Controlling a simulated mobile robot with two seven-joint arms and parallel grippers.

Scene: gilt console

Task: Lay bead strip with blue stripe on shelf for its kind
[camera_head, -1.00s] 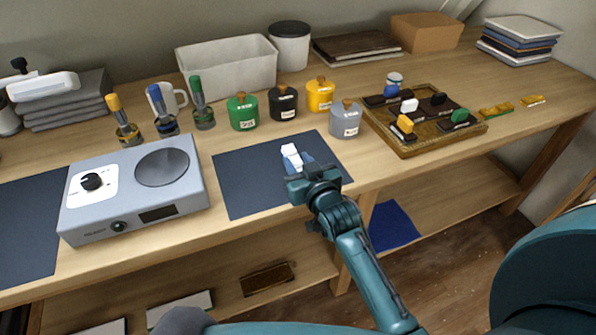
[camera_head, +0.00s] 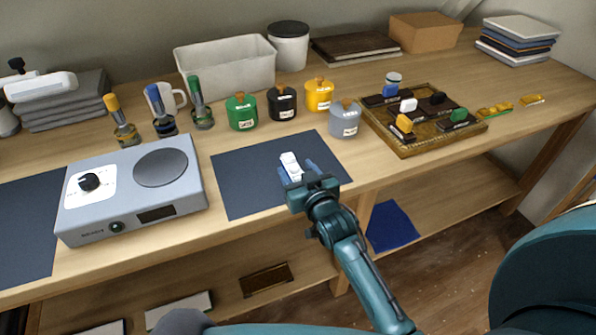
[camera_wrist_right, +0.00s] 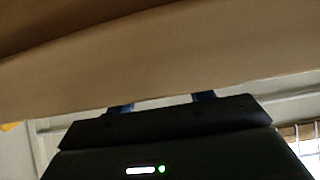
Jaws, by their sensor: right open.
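My right gripper (camera_head: 299,172) is open over the front part of the dark mat. A small white piece (camera_head: 291,163) shows between its fingers; I cannot tell whether they touch it, and I see no blue stripe on it. In the right wrist view the two fingertips (camera_wrist_right: 163,102) stand apart with nothing visible between them. Two small yellow strips, one (camera_head: 495,109) and another (camera_head: 532,100), lie right of the wicker tray; their stripes are too small to read. The lower shelf (camera_head: 450,212) is partly hidden by my arm. My left gripper is not in view.
The dark mat (camera_head: 240,185) lies between a grey hotplate (camera_head: 185,205) and the wicker tray (camera_head: 405,148) of small stamps. Several lidded pots, such as the grey one (camera_head: 345,122), line the mat's back edge. A blue cloth (camera_head: 391,227) lies on the lower shelf.

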